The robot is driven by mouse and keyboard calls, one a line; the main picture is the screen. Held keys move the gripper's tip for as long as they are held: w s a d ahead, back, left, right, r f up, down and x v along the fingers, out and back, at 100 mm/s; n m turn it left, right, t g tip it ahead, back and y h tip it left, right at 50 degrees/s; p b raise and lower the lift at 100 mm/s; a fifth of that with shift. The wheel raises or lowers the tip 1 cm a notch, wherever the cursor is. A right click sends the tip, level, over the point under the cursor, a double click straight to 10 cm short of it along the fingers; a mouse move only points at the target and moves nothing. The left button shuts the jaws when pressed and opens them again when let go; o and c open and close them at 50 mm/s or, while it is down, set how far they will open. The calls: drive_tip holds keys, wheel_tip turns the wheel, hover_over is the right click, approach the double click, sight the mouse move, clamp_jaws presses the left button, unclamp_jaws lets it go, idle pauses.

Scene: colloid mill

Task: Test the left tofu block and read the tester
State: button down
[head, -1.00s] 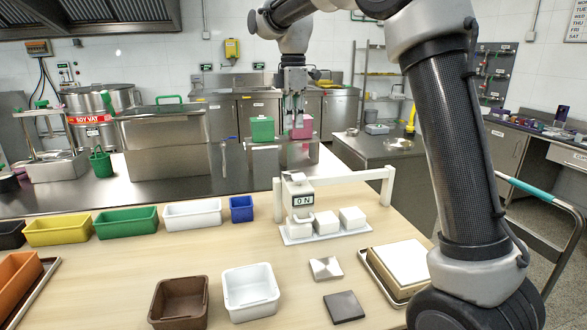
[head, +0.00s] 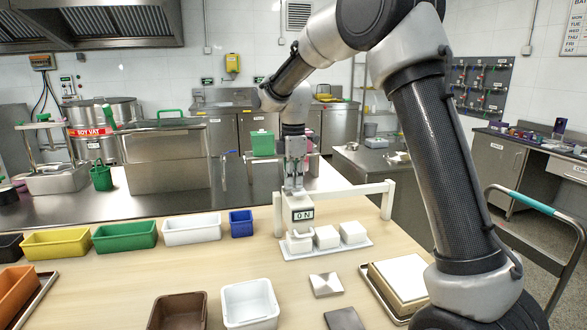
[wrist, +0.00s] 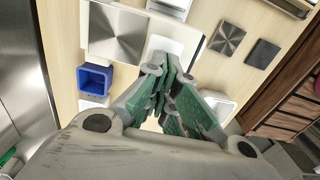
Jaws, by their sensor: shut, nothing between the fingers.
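The white tester (head: 301,214) has a small display that reads 0 N and a white loop at its lower front. It stands at the left end of a white tray (head: 318,250), under a white frame. The left tofu block (head: 326,237) is a white cube on the tray, just right of the tester. The right tofu block (head: 353,232) sits beside it with a small gap. My gripper (head: 294,188) points down at the tester's top; I cannot tell if they touch. In the wrist view its green-padded fingers (wrist: 172,80) are shut with nothing between them.
The white frame's crossbar (head: 350,189) and right post stand close behind the blocks. A blue bin (head: 241,223) and a white bin (head: 192,229) are to the left. A steel plate (head: 326,284) and a dark plate (head: 344,319) lie in front. The wood between is clear.

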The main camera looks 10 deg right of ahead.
drive_tip(key=shift+f, duration=0.25)
drive_tip(key=shift+f, duration=1.15)
drive_tip(key=shift+s, duration=0.1)
wheel_tip(320, 180, up, 12)
drive_tip(key=shift+r, duration=0.2)
